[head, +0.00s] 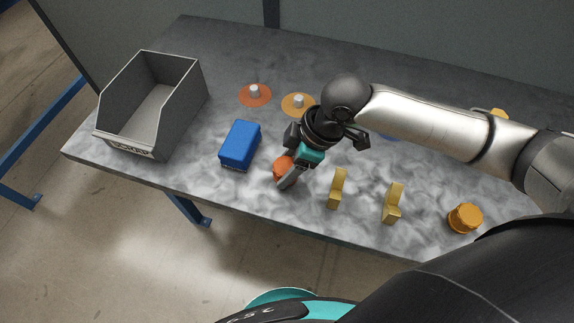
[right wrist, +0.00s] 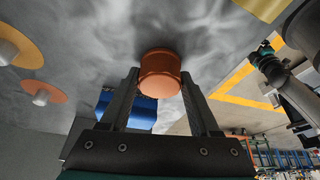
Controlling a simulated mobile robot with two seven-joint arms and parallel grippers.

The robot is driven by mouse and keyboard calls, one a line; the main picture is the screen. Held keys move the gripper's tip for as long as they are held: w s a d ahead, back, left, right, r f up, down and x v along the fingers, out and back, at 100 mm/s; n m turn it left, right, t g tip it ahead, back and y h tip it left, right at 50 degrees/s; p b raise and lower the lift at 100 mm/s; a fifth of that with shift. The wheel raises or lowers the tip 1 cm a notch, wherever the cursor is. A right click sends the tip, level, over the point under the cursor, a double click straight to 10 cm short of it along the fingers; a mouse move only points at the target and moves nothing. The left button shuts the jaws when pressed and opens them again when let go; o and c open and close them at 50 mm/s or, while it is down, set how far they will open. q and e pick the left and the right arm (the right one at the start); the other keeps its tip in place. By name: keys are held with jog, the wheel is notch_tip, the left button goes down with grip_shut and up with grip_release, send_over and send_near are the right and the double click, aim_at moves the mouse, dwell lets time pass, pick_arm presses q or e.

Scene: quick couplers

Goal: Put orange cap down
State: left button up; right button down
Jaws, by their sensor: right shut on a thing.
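The orange cap (head: 279,168) is between the fingers of my right gripper (head: 286,172), low over the front middle part of the table. In the right wrist view the cap (right wrist: 160,70) is a short round piece between the fingertips of my right gripper (right wrist: 160,85), which is shut on it. The cap's face is close to the grey tabletop; I cannot tell if they touch. One finger partly covers the cap in the head view. My left gripper is not in view.
A blue block (head: 239,144) lies just left of the cap. Two tan upright pieces (head: 338,188) (head: 393,203) and a yellow-orange cap (head: 465,218) stand to the right. Orange (head: 254,95) and yellow (head: 298,104) discs with pegs lie behind. A grey bin (head: 185,112) is at left.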

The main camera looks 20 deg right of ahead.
jog(key=shift+r, duration=0.1)
jog(key=c, duration=0.5)
grip_release()
jog(key=o, duration=0.4)
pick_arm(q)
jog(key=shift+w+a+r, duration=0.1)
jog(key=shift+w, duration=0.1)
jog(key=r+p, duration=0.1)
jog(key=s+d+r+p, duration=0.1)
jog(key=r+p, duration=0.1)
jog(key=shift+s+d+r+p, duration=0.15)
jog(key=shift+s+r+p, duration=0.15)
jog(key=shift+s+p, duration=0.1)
pick_arm(e)
jog(key=v, duration=1.2)
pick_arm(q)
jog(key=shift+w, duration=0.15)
